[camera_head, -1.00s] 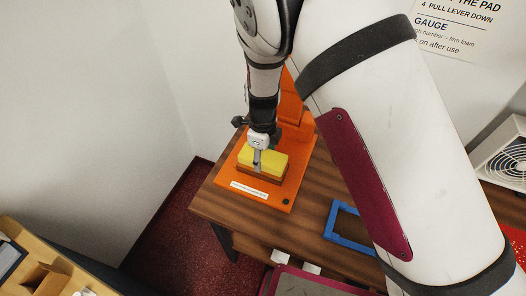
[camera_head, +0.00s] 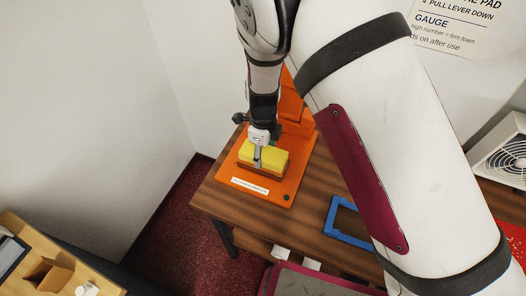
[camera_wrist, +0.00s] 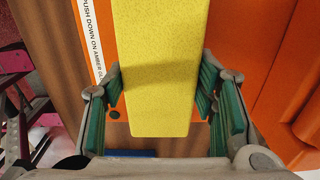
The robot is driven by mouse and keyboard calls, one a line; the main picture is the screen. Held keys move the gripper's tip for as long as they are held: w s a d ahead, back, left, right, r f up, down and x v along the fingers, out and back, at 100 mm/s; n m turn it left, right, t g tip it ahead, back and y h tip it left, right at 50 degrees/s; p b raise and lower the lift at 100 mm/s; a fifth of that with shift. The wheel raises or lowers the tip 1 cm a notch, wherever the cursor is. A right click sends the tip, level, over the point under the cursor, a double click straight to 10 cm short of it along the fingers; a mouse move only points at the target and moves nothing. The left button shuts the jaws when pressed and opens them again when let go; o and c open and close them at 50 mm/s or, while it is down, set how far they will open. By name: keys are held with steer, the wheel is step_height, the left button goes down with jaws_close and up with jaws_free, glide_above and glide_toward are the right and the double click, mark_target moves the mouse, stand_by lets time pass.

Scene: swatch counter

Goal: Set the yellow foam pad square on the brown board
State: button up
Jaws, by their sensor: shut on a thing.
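The yellow foam pad (camera_head: 271,156) is between the fingers of my gripper (camera_head: 258,156), over the orange stand. In the wrist view, the pad (camera_wrist: 160,60) runs lengthwise between the green-lined fingers of my gripper (camera_wrist: 162,100), which is shut on it. The brown board (camera_head: 262,171) shows as a thin brown band right under the pad's front edge. The pad covers most of the board, and I cannot tell whether they touch. The board is hidden in the wrist view.
The orange stand (camera_head: 283,191) with a white label (camera_head: 250,186) sits on the wooden table (camera_head: 225,204). A blue frame (camera_head: 345,237) lies to its right. Posters and a white fan unit (camera_head: 508,158) are at the right. A wooden tray unit (camera_head: 60,258) is at lower left.

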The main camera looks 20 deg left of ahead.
steer(key=shift+f, duration=0.6)
stand_by(1.3)
steer(key=o, duration=1)
steer(key=shift+r, duration=0.1)
step_height(320, 180, up, 12)
steer(key=s+d+r+n+t+y, duration=0.2)
steer(key=d+r+n, duration=0.7)
steer(key=d+r, duration=1.05)
steer(key=s+d+r+n+t+h+b, duration=0.1)
steer(key=s+d+r+n+t+h, duration=0.1)
steer(key=s+d+r+n, duration=0.4)
steer(key=s+d+n+t, duration=0.1)
steer(key=s+d+n, duration=0.2)
steer(key=s+d, duration=0.4)
steer(key=shift+s+d+n+t, duration=0.2)
steer(key=shift+d+n+t, duration=0.15)
steer(key=shift+d, duration=0.55)
